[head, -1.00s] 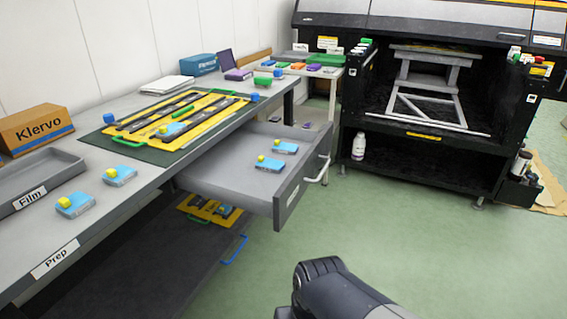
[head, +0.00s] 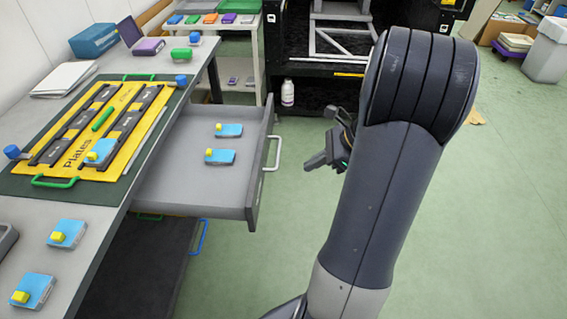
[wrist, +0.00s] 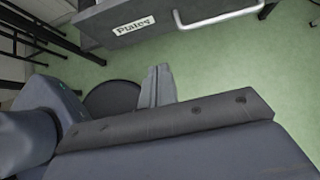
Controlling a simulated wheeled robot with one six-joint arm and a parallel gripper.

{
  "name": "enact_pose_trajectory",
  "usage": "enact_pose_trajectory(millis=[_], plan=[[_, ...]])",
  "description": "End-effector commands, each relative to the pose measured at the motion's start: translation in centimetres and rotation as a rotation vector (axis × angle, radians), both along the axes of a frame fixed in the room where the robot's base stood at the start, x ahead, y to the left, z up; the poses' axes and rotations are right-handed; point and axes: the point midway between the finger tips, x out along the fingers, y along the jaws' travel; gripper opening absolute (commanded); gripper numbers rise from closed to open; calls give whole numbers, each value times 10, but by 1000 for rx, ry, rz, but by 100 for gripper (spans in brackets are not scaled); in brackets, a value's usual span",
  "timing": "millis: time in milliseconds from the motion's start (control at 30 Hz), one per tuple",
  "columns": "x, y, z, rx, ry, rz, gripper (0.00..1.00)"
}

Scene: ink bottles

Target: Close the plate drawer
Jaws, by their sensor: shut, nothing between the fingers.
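The plate drawer (head: 165,187) is grey and stands pulled out from under the table in the head view. Two blue plates with yellow knobs (head: 229,130) (head: 220,157) lie in it. Its light handle (head: 277,153) is on the front panel. In the wrist view the drawer front (wrist: 95,28) bears a "Plates" label (wrist: 133,26), and the handle (wrist: 222,17) is at the top. My gripper (head: 308,164) is to the right of the handle, apart from it, shut and empty. Its fingers also show in the wrist view (wrist: 158,84).
The table (head: 48,212) holds a yellow plate frame (head: 75,152) and more blue plates near its front. A black machine (head: 300,60) with a white bottle (head: 288,93) stands behind. Green floor is clear beyond the handle.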

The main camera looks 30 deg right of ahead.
Motion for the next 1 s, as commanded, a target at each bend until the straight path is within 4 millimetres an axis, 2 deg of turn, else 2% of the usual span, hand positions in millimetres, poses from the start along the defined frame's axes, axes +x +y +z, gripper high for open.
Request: enact_pose_trajectory(millis=[500, 700, 1000], plan=[[39, 61, -74, 0, 3, 8, 0], [54, 82, -69, -4, 0, 9, 0], [60, 91, -68, -3, 1, 6, 0]])
